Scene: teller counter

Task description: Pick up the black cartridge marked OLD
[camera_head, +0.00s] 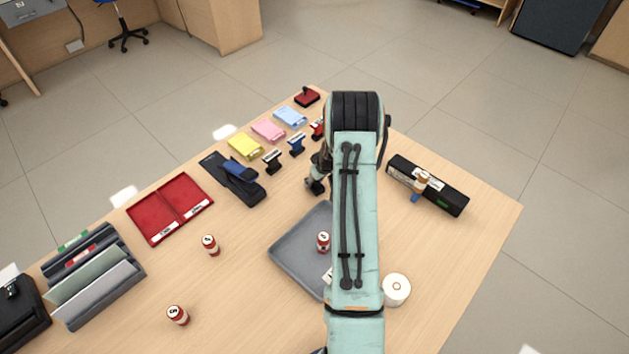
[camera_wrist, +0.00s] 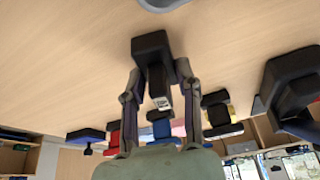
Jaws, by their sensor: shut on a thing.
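A black cartridge (camera_wrist: 152,50) with a small white label sits between the fingers of my gripper (camera_wrist: 158,88) in the wrist view. The gripper is shut on it. The label's letters are too small to read. In the head view my gripper (camera_head: 317,178) shows only in part beside my forearm, right of the row of stamps and just beyond the grey tray (camera_head: 283,253). A corner of the tray also shows at the top of the wrist view (camera_wrist: 163,4).
Black (camera_head: 272,158), blue (camera_head: 297,143) and red (camera_head: 317,128) stamps stand near the gripper. A black box (camera_head: 440,192) stands right. Small bottles (camera_head: 210,244) stand about.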

